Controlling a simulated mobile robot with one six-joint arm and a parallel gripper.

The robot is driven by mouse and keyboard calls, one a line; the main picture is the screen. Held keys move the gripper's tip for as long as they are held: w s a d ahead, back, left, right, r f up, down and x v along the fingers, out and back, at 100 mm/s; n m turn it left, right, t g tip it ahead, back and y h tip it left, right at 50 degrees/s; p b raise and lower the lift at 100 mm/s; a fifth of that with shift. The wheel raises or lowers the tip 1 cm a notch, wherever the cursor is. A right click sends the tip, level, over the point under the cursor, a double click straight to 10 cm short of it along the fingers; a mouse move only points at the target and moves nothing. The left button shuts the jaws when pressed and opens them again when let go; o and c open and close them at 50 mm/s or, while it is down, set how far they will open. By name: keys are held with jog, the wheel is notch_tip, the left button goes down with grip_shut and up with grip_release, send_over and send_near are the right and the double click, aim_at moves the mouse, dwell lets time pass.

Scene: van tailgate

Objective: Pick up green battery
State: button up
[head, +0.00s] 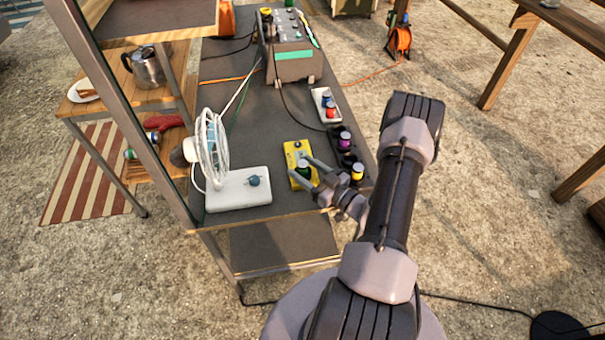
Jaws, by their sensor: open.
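A green battery (303,170) stands on or in the yellow block (294,149) on the grey shelf. My gripper (301,169) is open, with one finger on each side of the green battery as seen from the head. I cannot tell whether the fingers touch it. The gripper reaches in from the right, and its fingers cover part of the yellow block.
A dark holder (348,160) with a yellow battery (357,171) and a purple one (345,140) stands close right of my gripper.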

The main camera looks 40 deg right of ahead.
jog(key=shift+w+r, duration=0.1)
jog(key=shift+w, duration=0.25)
grip_shut()
